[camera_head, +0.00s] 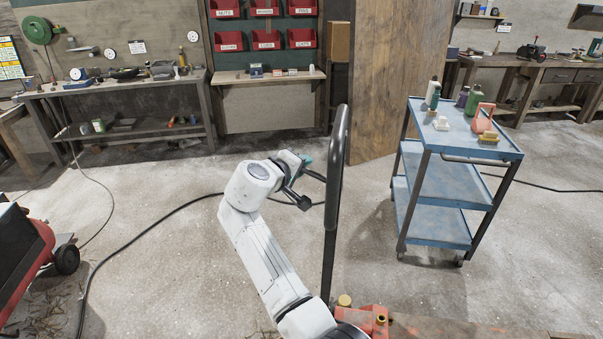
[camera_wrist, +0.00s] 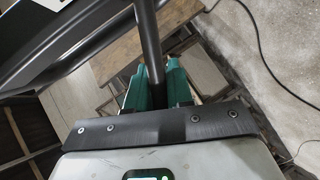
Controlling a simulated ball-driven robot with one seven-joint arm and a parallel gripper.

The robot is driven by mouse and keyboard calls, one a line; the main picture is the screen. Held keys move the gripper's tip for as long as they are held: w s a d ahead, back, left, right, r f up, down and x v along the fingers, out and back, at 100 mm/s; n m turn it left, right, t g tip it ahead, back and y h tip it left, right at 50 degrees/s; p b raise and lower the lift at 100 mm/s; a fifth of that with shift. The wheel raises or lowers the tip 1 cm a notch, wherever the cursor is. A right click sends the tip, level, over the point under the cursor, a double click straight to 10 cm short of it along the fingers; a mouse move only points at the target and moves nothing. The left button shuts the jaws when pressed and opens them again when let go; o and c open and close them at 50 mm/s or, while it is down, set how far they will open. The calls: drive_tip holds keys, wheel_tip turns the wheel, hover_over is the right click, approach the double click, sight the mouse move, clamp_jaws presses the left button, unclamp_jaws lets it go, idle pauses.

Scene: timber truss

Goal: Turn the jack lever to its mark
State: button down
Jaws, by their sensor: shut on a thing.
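The jack lever (camera_head: 332,230) is a dark upright shaft with a long black loop handle at its top, standing at the middle of the head view. It rises from the orange-red jack (camera_head: 377,318) at the bottom edge. My gripper (camera_head: 308,160) is at the lever's left side, partly hidden near the handle. In the wrist view the teal fingers of my gripper (camera_wrist: 157,85) are shut around the dark lever shaft (camera_wrist: 148,35), one on each side. The lever's mark cannot be made out.
A blue trolley (camera_head: 470,155) with bottles stands to the right. A wooden panel (camera_head: 398,80) stands behind the lever. Workbenches (camera_head: 120,90) line the back wall. A red machine (camera_head: 30,260) is at the left. A black cable (camera_head: 130,237) crosses the open floor.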

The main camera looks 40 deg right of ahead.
drive_tip(key=c, duration=1.1)
unclamp_jaws()
drive_tip(key=b+v, duration=0.2)
drive_tip(key=v, duration=0.8)
drive_tip(key=shift+a, duration=0.35)
drive_tip(key=shift+s, duration=0.1)
